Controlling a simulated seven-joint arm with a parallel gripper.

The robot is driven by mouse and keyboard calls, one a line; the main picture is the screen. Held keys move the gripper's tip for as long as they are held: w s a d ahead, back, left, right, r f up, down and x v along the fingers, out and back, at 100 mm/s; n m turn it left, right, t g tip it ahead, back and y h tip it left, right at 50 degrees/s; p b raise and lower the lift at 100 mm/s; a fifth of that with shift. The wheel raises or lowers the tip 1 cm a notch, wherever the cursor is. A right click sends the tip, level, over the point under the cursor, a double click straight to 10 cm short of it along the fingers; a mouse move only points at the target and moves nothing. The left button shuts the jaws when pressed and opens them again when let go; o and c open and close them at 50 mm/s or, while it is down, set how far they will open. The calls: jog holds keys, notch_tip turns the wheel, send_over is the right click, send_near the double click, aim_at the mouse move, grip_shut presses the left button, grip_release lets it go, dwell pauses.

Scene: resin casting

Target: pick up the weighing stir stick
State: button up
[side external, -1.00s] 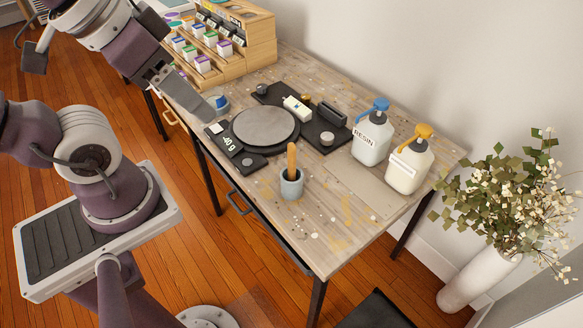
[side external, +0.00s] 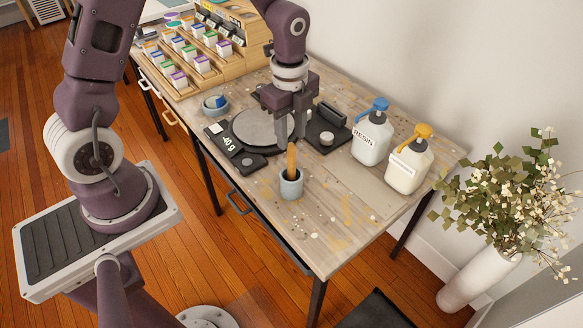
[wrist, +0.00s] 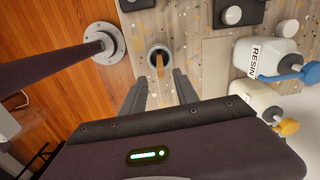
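The stir stick (side external: 291,160) is a wooden stick standing upright in a small grey cup (side external: 291,186) near the table's front edge. In the wrist view the stick (wrist: 159,68) rises from the round cup (wrist: 159,51), beyond and between my two fingertips. My gripper (side external: 291,136) points down over the table, just above and behind the stick's top in the side view. In the wrist view my gripper (wrist: 160,82) has its fingers spread apart, with no object clearly held between them.
A scale (side external: 230,147) with a round grey plate (side external: 254,128) lies left of my gripper. Resin (side external: 371,140) and orange-topped (side external: 408,165) bottles stand to the right. A wooden rack (side external: 228,64) of small pots and a blue-filled bowl (side external: 215,104) are at the back left.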

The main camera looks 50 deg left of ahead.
aim_at(291, 159)
jog(key=shift+m, duration=0.4)
notch_tip(291, 159, down, 9)
jog(key=shift+w+a+r, duration=0.1)
jog(key=shift+w+a, duration=0.05)
grip_shut()
